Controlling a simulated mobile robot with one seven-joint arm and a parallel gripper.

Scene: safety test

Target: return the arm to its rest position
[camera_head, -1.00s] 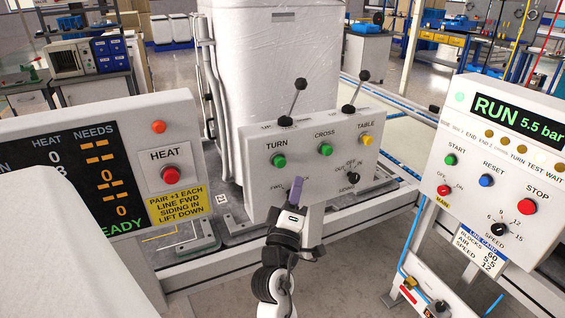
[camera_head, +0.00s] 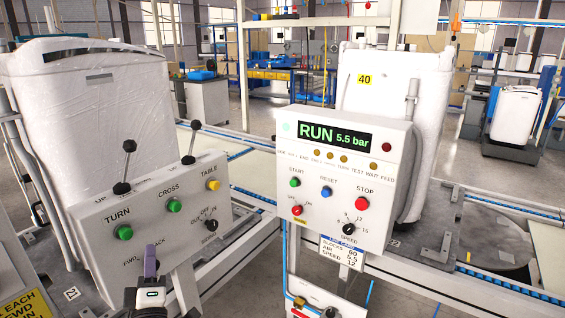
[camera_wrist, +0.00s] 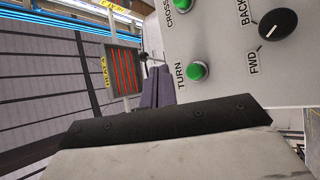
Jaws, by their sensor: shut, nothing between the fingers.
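My gripper (camera_head: 150,262) shows at the bottom left of the head view, with purple fingers pointing up. The fingers are shut and empty. They stand in front of the lower part of the white control box (camera_head: 88,217) with TURN, CROSS and TABLE buttons, and hide the knob between FWD and BACK. I cannot tell from the head view whether they touch the box. In the wrist view the purple fingers (camera_wrist: 157,88) lie together beside the box face, near the green TURN button (camera_wrist: 198,72). The black FWD/BACK knob (camera_wrist: 278,24) is apart from them there.
Two levers (camera_head: 190,147) rise from the box top. A second panel (camera_head: 345,180) reading RUN 5.5 bar stands to the right. A wrapped white cabinet (camera_head: 95,110) is behind the box. The wrist view shows an orange-red barred panel (camera_wrist: 124,70) beyond the fingers.

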